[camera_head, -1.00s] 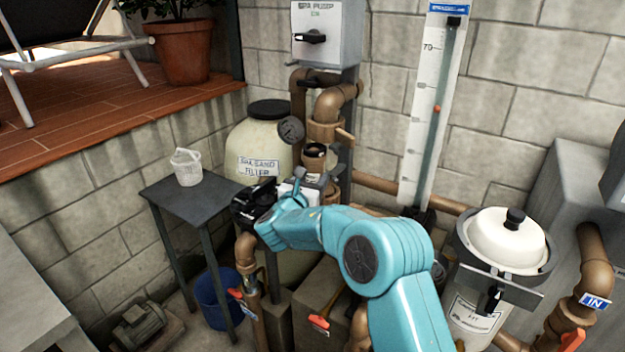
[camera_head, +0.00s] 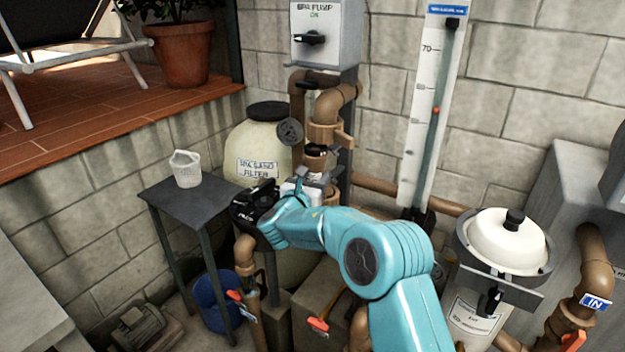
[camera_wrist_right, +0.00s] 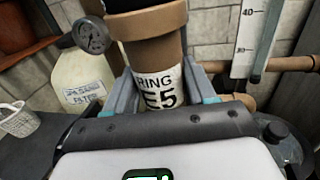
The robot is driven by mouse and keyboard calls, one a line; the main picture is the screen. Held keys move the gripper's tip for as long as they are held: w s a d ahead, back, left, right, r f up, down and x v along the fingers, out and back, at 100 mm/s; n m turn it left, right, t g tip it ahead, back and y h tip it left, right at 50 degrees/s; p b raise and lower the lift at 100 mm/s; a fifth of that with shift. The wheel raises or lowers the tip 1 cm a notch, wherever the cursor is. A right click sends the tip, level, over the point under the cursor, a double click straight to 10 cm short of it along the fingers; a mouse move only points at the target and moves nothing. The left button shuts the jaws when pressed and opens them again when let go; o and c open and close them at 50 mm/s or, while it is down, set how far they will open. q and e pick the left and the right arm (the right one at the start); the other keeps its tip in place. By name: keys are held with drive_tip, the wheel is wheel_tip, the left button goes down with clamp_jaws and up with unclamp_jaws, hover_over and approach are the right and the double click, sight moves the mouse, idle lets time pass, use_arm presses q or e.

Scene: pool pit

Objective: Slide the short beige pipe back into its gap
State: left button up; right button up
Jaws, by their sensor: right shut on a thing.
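The short beige pipe (camera_head: 317,163) stands roughly upright in the head view, just below and in front of the elbow fitting (camera_head: 325,132). In the right wrist view the pipe (camera_wrist_right: 155,58) has a brown collar, a dark band near its top and a white label reading "RING E5". My right gripper (camera_wrist_right: 163,88) is shut on the pipe, with one grey finger on each side of it. In the head view the gripper (camera_head: 318,180) is partly hidden by my own wrist. The pipe's lower end is hidden, so I cannot tell whether it touches anything below. My left gripper is out of view.
A sand filter tank (camera_head: 262,140) with a gauge (camera_head: 290,132) stands close behind. A pump lid (camera_head: 505,240) is to the right. Red-handled valves (camera_head: 318,325) sit below.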

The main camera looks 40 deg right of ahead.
drive_tip(key=shift+w+d, duration=0.25)
drive_tip(key=shift+d, duration=0.3)
drive_tip(key=shift+w+d, duration=0.1)
drive_tip(key=shift+d, duration=0.2)
drive_tip(key=shift+b, duration=0.35)
drive_tip(key=shift+w+d+r, duration=0.1)
drive_tip(key=shift+w+d, duration=0.2)
drive_tip(key=shift+d, duration=0.4)
idle(0.5)
drive_tip(key=shift+w+d, duration=0.1)
drive_tip(key=shift+d, duration=0.15)
drive_tip(key=shift+d, duration=0.1)
drive_tip(key=shift+r, duration=0.1)
drive_tip(key=shift+c, duration=0.3)
